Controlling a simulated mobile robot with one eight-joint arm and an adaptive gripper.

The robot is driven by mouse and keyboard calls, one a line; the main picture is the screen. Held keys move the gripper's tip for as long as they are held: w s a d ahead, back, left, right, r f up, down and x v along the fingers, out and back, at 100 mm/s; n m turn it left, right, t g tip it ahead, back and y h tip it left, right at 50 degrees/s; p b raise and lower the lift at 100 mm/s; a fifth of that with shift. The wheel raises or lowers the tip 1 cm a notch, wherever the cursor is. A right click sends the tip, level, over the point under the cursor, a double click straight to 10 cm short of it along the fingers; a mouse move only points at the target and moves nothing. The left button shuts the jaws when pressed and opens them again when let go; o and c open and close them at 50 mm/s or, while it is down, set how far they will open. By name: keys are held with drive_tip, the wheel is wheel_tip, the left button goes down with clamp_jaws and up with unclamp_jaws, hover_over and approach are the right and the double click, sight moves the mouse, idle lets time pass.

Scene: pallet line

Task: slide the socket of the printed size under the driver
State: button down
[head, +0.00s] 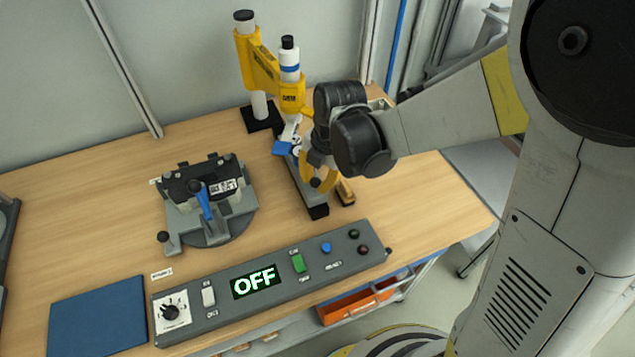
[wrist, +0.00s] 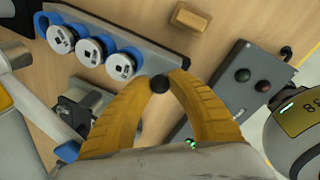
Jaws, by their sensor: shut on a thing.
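My gripper (head: 318,183) has its yellow fingers closed on a black knob, which shows between the fingertips in the wrist view (wrist: 160,83). The knob sits at the near end of a grey slide rail (head: 317,207). The slide carries three pale sockets in blue rings: the left socket (wrist: 60,40), the middle socket (wrist: 90,52) and the right socket (wrist: 120,65). Their top marks are too small to read. The driver (head: 290,65), white with a blue band, hangs in a yellow stand (head: 262,70) over the far part of the slide. My wrist partly hides the slide.
A clamp fixture (head: 205,205) with a blue lever and a small printed label stands left of the slide. A control box (head: 220,312) with a green OFF display lies in front. A blue mat (head: 98,315) is at the front left. A small wooden block (wrist: 190,18) lies beside the slide.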

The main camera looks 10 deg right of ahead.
drive_tip(key=w, duration=0.2)
drive_tip(key=w+a, duration=0.1)
drive_tip(key=shift+w, duration=0.35)
drive_tip(key=shift+s, duration=0.1)
drive_tip(key=c, duration=1.5)
unclamp_jaws()
drive_tip(key=r, duration=0.4)
drive_tip(key=s+d+r, duration=0.1)
drive_tip(key=r, duration=0.6)
drive_tip(key=shift+s+d+r, duration=0.25)
drive_tip(key=shift+d+r, duration=0.15)
drive_tip(key=s+d+m+t, duration=0.2)
drive_tip(key=s+d+m, duration=0.2)
drive_tip(key=m, duration=0.5)
drive_tip(key=s+d+m+t+h+b, duration=0.1)
drive_tip(key=s+d+m, duration=0.3)
drive_tip(key=m, duration=0.5)
drive_tip(key=s+d+r+m+t, duration=0.1)
drive_tip(key=s+d+m, duration=0.4)
drive_tip(key=m, duration=0.5)
drive_tip(key=shift+s+t+h+b, duration=0.3)
drive_tip(key=shift+s+t+b, duration=0.1)
drive_tip(key=shift+t, duration=0.5)
